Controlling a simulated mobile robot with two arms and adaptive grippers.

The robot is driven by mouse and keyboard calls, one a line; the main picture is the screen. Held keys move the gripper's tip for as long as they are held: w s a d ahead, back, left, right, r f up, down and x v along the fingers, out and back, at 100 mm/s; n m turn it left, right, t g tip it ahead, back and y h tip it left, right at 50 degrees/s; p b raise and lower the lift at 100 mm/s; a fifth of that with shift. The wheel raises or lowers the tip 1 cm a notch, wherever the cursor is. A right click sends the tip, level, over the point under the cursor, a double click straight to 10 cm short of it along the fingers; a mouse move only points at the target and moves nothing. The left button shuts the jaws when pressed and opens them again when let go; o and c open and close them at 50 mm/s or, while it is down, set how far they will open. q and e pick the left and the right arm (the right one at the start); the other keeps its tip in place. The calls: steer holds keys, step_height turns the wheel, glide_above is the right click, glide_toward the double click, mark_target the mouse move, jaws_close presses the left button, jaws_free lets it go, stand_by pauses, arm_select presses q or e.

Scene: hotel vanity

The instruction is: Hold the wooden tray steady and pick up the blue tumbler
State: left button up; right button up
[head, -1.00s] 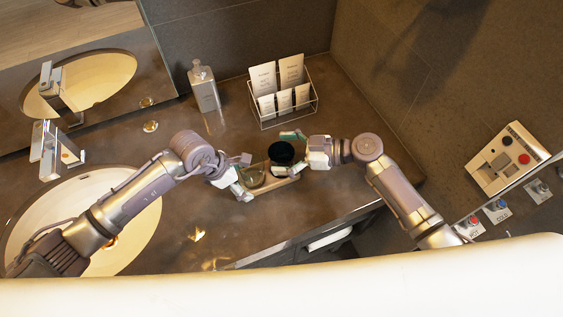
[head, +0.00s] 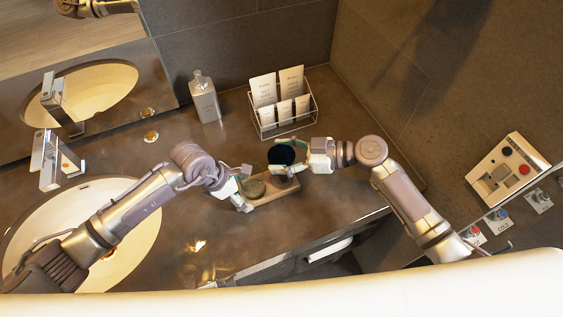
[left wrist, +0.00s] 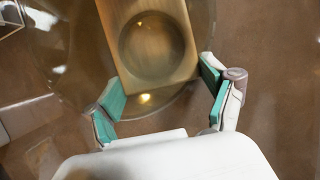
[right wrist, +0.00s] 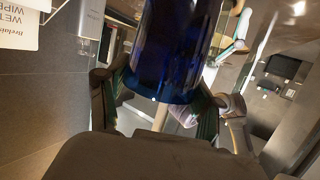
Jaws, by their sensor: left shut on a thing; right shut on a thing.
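The wooden tray (head: 277,193) lies on the counter. My left gripper (head: 243,198) is shut on its left end; the left wrist view shows the tray (left wrist: 132,78) between the fingers (left wrist: 160,95). A clear, rounded glass (head: 252,187) stands on the tray's left half. The blue tumbler (head: 281,153) looks dark from above. My right gripper (head: 308,156) is shut on it, and the tumbler appears raised off the tray. The right wrist view shows the deep blue tumbler (right wrist: 170,50) upright between the fingers, partly hiding the far side.
A wire rack (head: 290,128) with cards and packets stands behind the tray. A soap bottle (head: 204,98) stands at the back, left of the rack. The sink (head: 135,225) is at left. Counter in front of the tray is clear.

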step_height(320, 180, up, 7)
steer(key=shift+f, duration=0.15)
arm_select(q)
steer(key=o, duration=1.1)
steer(key=shift+r, duration=0.1)
steer(key=v, duration=1.2)
